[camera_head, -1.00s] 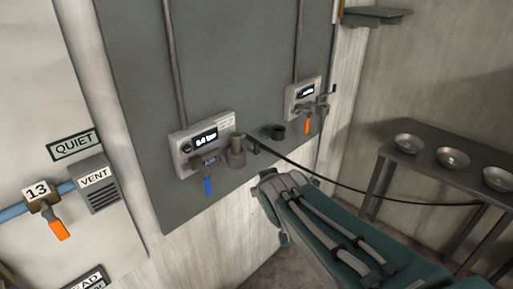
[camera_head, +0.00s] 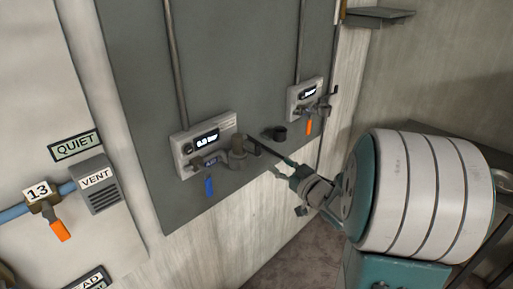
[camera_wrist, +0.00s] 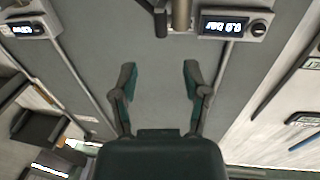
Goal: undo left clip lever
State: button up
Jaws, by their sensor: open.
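A grey cylindrical fitting (camera_head: 238,152) sits on the wall panel beside the left display box. A dark lever-like piece or hose end leaves its right side. I cannot tell which part is the left clip lever. A blue-handled lever (camera_head: 209,187) hangs below the left box. My gripper (camera_head: 287,184) is to the right of and below the fitting, apart from it, and points toward the panel. In the wrist view my gripper (camera_wrist: 160,72) is open, with nothing between its fingers. The fitting (camera_wrist: 181,14) and a dark post beside it show at the top edge, beyond the fingertips.
The left display box (camera_head: 203,145) and right display box (camera_head: 305,98) are on the grey panel (camera_head: 240,60). An orange lever (camera_head: 309,127) and a black round cup (camera_head: 276,132) are nearby. My arm covers most of the table at right.

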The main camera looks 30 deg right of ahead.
aim_at(258, 154)
jog(key=w, duration=0.3)
jog(key=w+a, duration=0.1)
jog(key=w, duration=0.6)
jog(key=shift+w+a, duration=0.2)
jog(key=shift+a, duration=0.2)
grip_shut()
